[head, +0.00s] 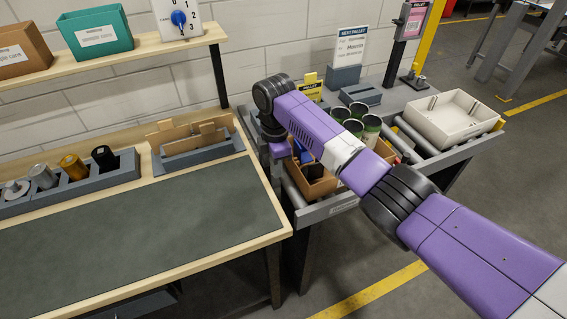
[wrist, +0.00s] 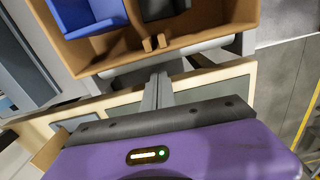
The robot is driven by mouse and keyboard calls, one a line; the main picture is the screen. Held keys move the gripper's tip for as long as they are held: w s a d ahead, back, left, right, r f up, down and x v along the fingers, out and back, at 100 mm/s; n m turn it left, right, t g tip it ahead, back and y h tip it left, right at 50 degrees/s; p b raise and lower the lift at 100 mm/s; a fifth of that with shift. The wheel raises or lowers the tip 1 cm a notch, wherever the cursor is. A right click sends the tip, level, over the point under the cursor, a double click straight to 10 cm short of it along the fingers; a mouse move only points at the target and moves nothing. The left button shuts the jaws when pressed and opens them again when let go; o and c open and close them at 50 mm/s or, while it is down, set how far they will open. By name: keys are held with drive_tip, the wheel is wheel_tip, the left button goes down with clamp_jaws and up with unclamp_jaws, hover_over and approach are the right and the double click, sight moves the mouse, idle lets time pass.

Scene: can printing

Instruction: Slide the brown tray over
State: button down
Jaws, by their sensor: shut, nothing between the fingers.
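The brown tray (head: 318,190) sits on a roller conveyor, partly hidden behind my arm in the head view. In the wrist view, the tray (wrist: 205,38) fills the top, with a blue piece (wrist: 88,14) and a dark piece (wrist: 163,8) inside. I cannot tell whether the fingertips touch the tray. In the head view the fingers are hidden.
Several open cans (head: 352,119) stand beside the tray. A cream tray (head: 452,118) lies at the conveyor's right end. A workbench (head: 150,225) with a grey mat is at left, holding a rack (head: 75,187) of small cylinders. A yellow sign (head: 310,88) stands behind.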

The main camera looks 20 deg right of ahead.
wheel_tip(320, 180, up, 10)
drive_tip(key=a+b, duration=0.1)
drive_tip(key=b, duration=0.1)
drive_tip(key=w+a+r+m+t+y, duration=0.4)
drive_tip(key=w+a+m+t, duration=0.2)
drive_tip(key=w+a+t, duration=0.35)
drive_tip(key=s+d+f+m+t+h, duration=0.1)
drive_tip(key=s+d+f+m, duration=0.1)
drive_tip(key=s, duration=1.7)
drive_tip(key=s+d+f+m+t+h, duration=0.1)
drive_tip(key=s+d+m, duration=0.3)
drive_tip(key=s, duration=1.5)
drive_tip(key=s+d+f+m+t+h, duration=0.2)
drive_tip(key=s+m, duration=0.3)
drive_tip(key=s, duration=1.5)
drive_tip(key=shift+d+f+t, duration=0.65)
drive_tip(key=shift+d, duration=0.25)
